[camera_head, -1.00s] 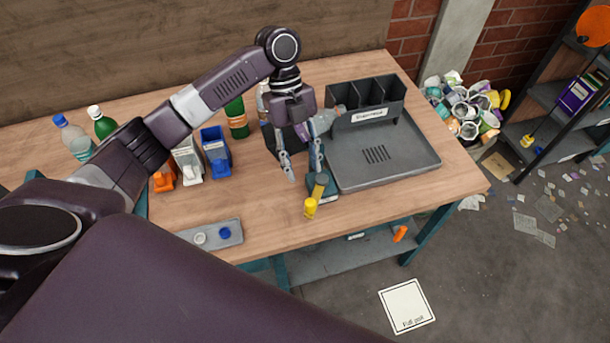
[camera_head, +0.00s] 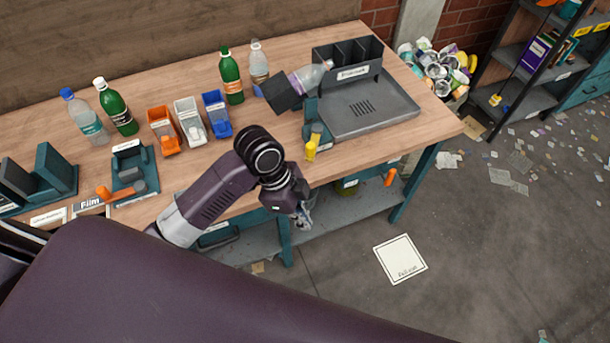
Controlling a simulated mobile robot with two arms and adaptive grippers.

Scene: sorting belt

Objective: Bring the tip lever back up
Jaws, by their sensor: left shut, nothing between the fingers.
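The tip lever has a yellow grip (camera_head: 311,149) and sits at the front of a teal stand (camera_head: 314,122) near the table's front edge. Its grip is low and points toward the front. A black box (camera_head: 283,94) beside the stand is tilted. A clear bottle (camera_head: 308,77) lies slanted between the box and the grey tray (camera_head: 372,112). My left gripper (camera_head: 304,218) is shut and empty, in front of the table edge, below and apart from the lever. Its fingers are small and partly hidden by the wrist. My right gripper is not in view.
Green bottles (camera_head: 232,80) and clear bottles stand along the back. Orange, white and blue bins (camera_head: 217,115) stand mid-table. A teal device with an orange lever (camera_head: 112,191) is at left. A white floor square (camera_head: 400,258) lies in front, with free floor around it.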

